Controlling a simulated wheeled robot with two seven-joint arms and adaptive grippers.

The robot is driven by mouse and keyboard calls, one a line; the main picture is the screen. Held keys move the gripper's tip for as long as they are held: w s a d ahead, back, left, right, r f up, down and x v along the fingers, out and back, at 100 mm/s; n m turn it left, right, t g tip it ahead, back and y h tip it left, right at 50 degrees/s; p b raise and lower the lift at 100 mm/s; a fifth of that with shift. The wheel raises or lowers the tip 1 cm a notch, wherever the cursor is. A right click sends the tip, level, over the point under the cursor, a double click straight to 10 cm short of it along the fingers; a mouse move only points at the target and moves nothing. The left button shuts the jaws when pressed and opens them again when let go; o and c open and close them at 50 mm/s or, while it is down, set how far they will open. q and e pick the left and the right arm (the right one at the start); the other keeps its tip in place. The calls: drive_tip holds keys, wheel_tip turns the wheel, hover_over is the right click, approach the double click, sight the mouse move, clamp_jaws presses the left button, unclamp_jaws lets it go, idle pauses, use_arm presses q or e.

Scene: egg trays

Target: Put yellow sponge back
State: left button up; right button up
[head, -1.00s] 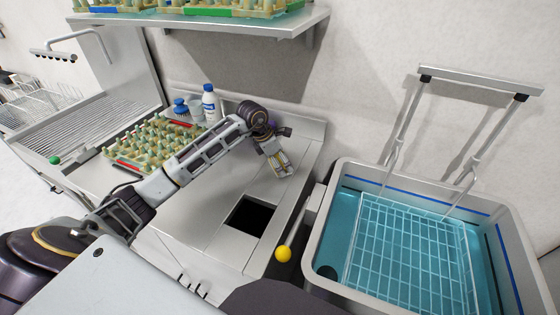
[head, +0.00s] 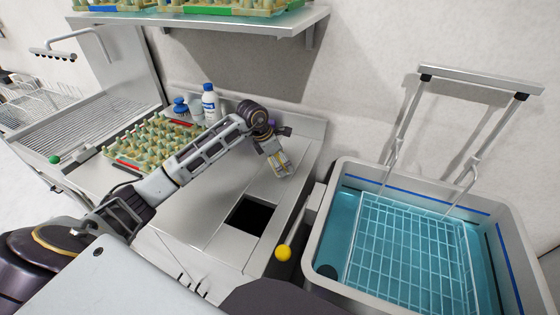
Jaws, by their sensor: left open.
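My left gripper (head: 282,168) is at the back right of the steel counter, low over its top, with its fingers pointing down and toward the viewer. It is open. I cannot make out a yellow sponge for certain; the fingers and wrist hide part of the counter there. A small purple thing (head: 285,130) shows partly behind the wrist, near the back wall of the counter. My right gripper is not in view.
A square hole (head: 248,216) opens in the counter (head: 195,217). A yellow ball knob (head: 283,253) stands by its right edge. A water-filled basin (head: 328,210) with a wire basket is at right. An egg tray (head: 125,166), blue brush (head: 181,106) and white bottle (head: 209,104) are left.

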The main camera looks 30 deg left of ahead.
use_arm(q)
drive_tip(key=shift+r, duration=0.15)
drive_tip(key=shift+s+a+r, duration=0.1)
drive_tip(key=shift+a+r, duration=0.05)
drive_tip(key=shift+r, duration=0.15)
drive_tip(key=v, duration=1.1)
drive_tip(key=shift+b, duration=0.3)
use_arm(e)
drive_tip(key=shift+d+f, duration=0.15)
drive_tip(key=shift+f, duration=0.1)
use_arm(q)
drive_tip(key=shift+r, duration=0.1)
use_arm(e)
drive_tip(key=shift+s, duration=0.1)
